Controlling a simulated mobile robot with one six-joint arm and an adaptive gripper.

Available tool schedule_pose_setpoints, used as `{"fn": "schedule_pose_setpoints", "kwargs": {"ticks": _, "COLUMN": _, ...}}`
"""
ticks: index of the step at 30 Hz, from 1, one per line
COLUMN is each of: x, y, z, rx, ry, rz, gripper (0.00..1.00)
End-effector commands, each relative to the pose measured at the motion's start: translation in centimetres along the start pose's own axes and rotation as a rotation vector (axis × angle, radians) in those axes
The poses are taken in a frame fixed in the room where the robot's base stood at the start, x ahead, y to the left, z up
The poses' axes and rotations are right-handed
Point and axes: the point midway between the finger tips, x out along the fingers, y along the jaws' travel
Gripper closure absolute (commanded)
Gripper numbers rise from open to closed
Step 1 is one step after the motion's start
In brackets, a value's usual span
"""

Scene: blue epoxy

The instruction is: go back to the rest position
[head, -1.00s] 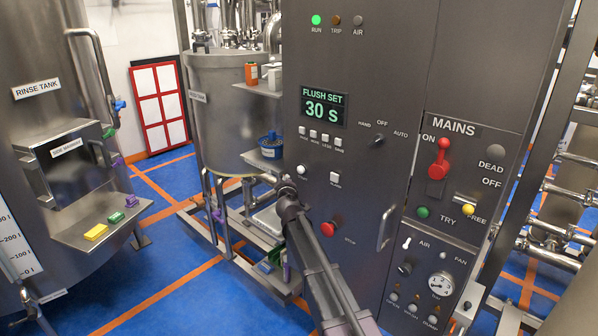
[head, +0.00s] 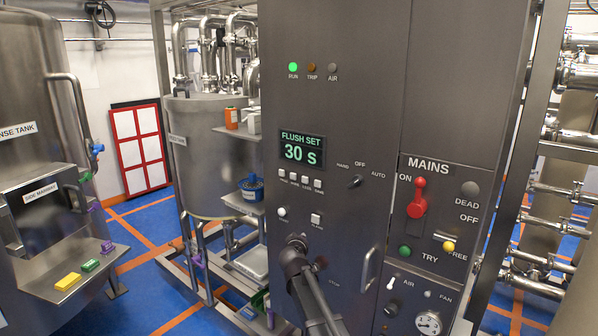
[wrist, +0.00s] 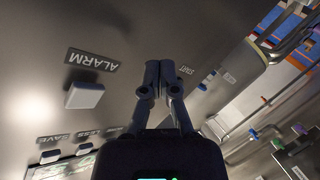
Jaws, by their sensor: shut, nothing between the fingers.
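My gripper (head: 297,243) is in front of the lower left part of the grey control panel (head: 350,110) in the head view. In the wrist view its two dark fingers (wrist: 160,78) are together and hold nothing. The white ALARM button (head: 316,219) is just up and right of the gripper in the head view; it also shows in the wrist view (wrist: 84,95). The STOP label shows beside my arm, but the red button is hidden. I cannot tell the exact gap between fingertips and panel.
A steel tank (head: 205,150) and a shelf with a blue item (head: 252,187) stand left of the panel. Blue floor (head: 150,222) lies open between the tanks.

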Motion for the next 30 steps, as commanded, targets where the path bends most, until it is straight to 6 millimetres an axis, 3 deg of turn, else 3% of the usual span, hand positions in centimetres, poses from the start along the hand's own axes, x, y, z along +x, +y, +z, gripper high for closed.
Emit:
{"fn": "schedule_pose_setpoints", "kwargs": {"ticks": 1, "x": -1.1, "y": 1.3, "z": 2.9, "rx": 0.034, "ry": -0.074, "rz": 0.006, "gripper": 1.0}}
{"fn": "schedule_pose_setpoints", "kwargs": {"ticks": 6, "x": -4.3, "y": 3.7, "z": 11.2, "rx": 0.147, "ry": -0.332, "rz": -0.014, "gripper": 1.0}}
{"fn": "schedule_pose_setpoints", "kwargs": {"ticks": 11, "x": -8.8, "y": 4.5, "z": 18.4, "rx": 0.248, "ry": -0.578, "rz": -0.079, "gripper": 1.0}}
{"fn": "schedule_pose_setpoints", "kwargs": {"ticks": 15, "x": -13.6, "y": 4.2, "z": 23.6, "rx": 0.329, "ry": -0.781, "rz": -0.175, "gripper": 1.0}}
{"fn": "schedule_pose_setpoints", "kwargs": {"ticks": 18, "x": -17.4, "y": 3.7, "z": 26.6, "rx": 0.383, "ry": -0.915, "rz": -0.263, "gripper": 1.0}}
{"fn": "schedule_pose_setpoints", "kwargs": {"ticks": 24, "x": -24.2, "y": 2.4, "z": 29.8, "rx": 0.461, "ry": -1.11, "rz": -0.449, "gripper": 1.0}}
{"fn": "schedule_pose_setpoints", "kwargs": {"ticks": 30, "x": -27.3, "y": 1.7, "z": 30.6, "rx": 0.493, "ry": -1.188, "rz": -0.555, "gripper": 1.0}}
